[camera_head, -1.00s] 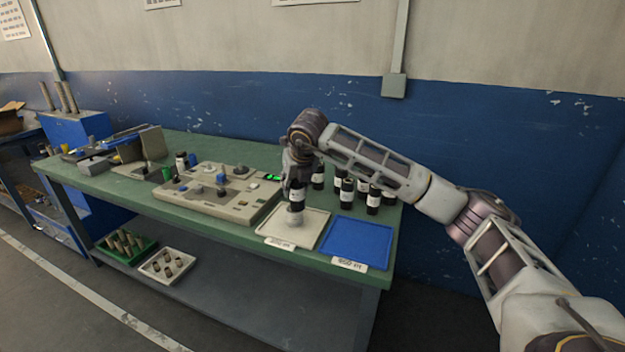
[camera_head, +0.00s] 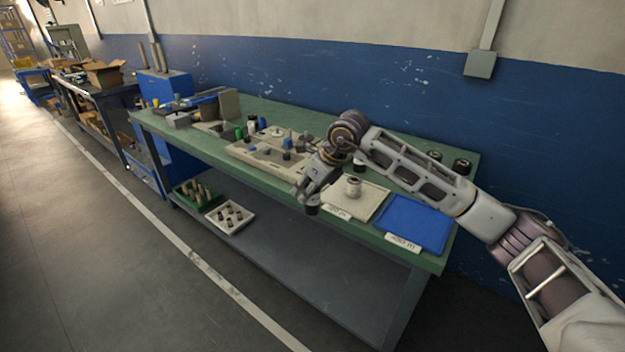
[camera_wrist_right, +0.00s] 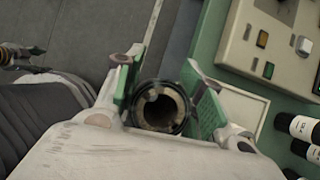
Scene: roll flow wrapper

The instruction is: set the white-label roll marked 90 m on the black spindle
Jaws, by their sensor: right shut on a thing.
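My right gripper (camera_head: 308,196) is shut on a dark roll (camera_head: 312,207) beside the bench's front edge, left of the cream tray. In the right wrist view the roll's hollow end (camera_wrist_right: 160,108) shows between the two fingers (camera_wrist_right: 162,98). I cannot read a length on its label. A beige machine panel (camera_head: 250,158) with several knobs and posts stands behind and left of the gripper. A short dark post (camera_head: 286,155) is on it, but I cannot tell whether this is the black spindle.
Other dark rolls (camera_head: 462,166) stand behind, partly hidden by my arm; in the wrist view some show white labels (camera_wrist_right: 301,127). Small bins are on the lower shelf.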

